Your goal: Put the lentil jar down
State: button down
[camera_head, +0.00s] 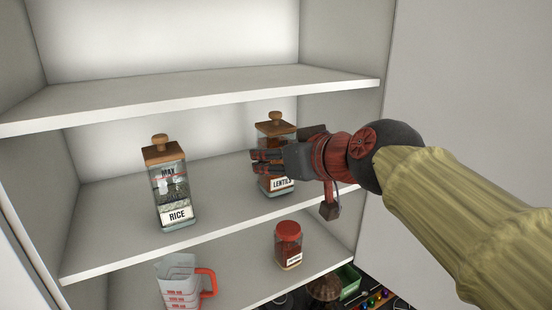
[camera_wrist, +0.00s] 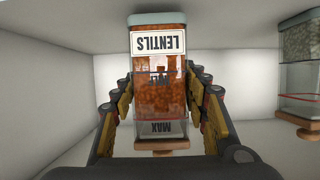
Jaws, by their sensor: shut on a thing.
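The lentil jar (camera_head: 275,128) is a square glass jar with a wooden knobbed lid, orange contents and a "LENTILS" label. It is upright at the right side of the middle shelf (camera_head: 115,222). I cannot tell whether its base touches the shelf. My gripper (camera_head: 268,162) reaches in from the right and is shut around the jar's middle. In the wrist view the jar (camera_wrist: 160,70) appears upside down, with the fingers (camera_wrist: 163,105) on both its sides. The fingers hide part of the jar in the head view.
A rice jar (camera_head: 169,190) stands left on the same shelf; it also shows in the wrist view (camera_wrist: 300,70). Free shelf lies between the jars. An upper shelf (camera_head: 200,95) is above. Below are a red-lidded jar (camera_head: 288,245) and a measuring jug (camera_head: 180,283).

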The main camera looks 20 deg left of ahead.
jog(key=shift+f, duration=0.2)
jog(key=shift+f, duration=0.1)
jog(key=c, duration=1)
grip_release()
jog(key=shift+f, duration=0.15)
